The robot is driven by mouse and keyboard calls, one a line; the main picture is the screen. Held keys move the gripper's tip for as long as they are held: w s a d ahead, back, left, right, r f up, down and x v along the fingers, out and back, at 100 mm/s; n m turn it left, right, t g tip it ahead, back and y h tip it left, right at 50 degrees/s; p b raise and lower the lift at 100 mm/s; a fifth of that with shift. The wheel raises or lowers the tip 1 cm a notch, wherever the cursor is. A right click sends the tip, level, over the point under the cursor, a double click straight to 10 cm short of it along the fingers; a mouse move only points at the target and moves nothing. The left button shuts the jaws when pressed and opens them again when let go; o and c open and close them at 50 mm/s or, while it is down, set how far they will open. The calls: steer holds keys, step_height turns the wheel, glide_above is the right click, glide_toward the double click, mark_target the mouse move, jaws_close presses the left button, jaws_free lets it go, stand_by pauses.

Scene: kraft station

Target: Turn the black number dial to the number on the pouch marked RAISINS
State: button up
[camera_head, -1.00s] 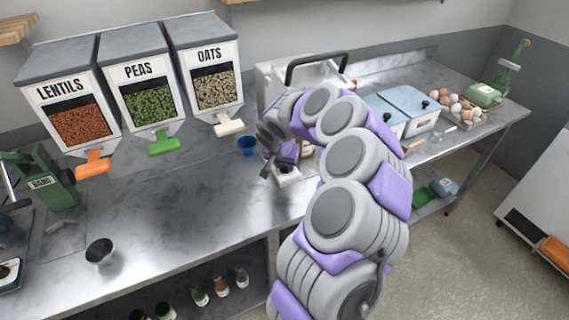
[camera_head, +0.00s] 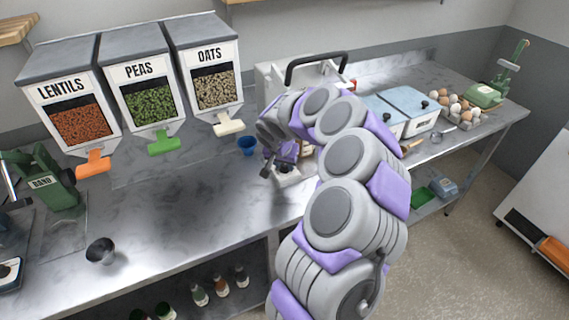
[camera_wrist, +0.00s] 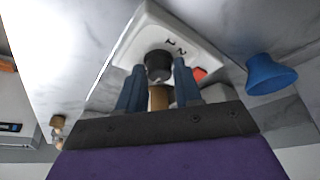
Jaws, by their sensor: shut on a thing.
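The black number dial (camera_wrist: 158,64) sits on a white box (camera_wrist: 150,22) and shows in the wrist view. My gripper (camera_wrist: 157,76) is shut on the dial, with one finger on each side of it. Two dark digits show on the white face beside the dial, and the other marks are hidden. In the head view my gripper (camera_head: 275,165) is at the white box (camera_head: 288,178) on the counter, and the dial is mostly hidden there. I cannot make out a pouch marked RAISINS in either view.
A blue cup (camera_head: 247,145) stands left of the box, also in the wrist view (camera_wrist: 268,74). Dispensers of lentils (camera_head: 80,125), peas (camera_head: 152,104) and oats (camera_head: 214,88) hang behind. The counter (camera_head: 190,215) between is clear.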

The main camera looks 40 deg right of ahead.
steer(key=shift+f, duration=0.1)
steer(key=o, duration=1)
steer(key=p+v, duration=0.4)
steer(key=v, duration=1.3)
steer(key=shift+a, duration=0.15)
